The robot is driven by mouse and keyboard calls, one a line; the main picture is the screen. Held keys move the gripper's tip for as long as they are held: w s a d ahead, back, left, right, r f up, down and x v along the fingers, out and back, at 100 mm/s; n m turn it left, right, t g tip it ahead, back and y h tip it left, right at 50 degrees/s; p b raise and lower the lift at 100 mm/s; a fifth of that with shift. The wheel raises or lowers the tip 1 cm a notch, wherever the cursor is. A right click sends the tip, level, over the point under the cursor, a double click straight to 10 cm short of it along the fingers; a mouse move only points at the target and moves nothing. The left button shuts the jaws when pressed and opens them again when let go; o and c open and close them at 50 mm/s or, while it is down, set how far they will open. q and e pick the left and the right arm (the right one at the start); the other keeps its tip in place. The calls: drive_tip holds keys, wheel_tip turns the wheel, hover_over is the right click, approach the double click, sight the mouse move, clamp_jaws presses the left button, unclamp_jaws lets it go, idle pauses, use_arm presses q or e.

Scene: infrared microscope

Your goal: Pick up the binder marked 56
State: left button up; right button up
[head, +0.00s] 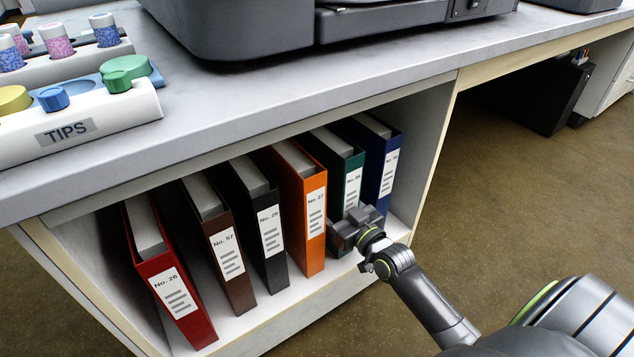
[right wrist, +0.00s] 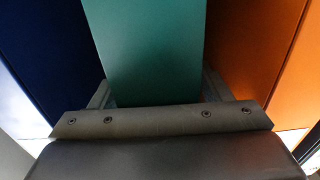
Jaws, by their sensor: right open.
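The green binder (head: 342,172) stands upright in the shelf, between the orange binder (head: 304,200) and the blue binder (head: 380,160). The number on its white label is too small to read surely, and so is the blue one's. My right gripper (head: 346,230) is at the lower spine of the green binder and hides its lower part. In the right wrist view, the green binder (right wrist: 150,45) lies between the two open fingers (right wrist: 157,88), one on each side. Whether the fingers touch it cannot be told. My left gripper is not in view.
The red binder No. 26 (head: 172,275), brown binder No. 57 (head: 221,245) and a black binder (head: 262,225) stand to the left. The shelf lies under the grey bench top (head: 240,120). Open floor (head: 510,190) lies to the right.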

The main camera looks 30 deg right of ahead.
drive_tip(key=c, duration=1.5)
drive_tip(key=shift+r, duration=0.1)
drive_tip(key=shift+s+r, duration=0.1)
drive_tip(key=shift+r, duration=0.05)
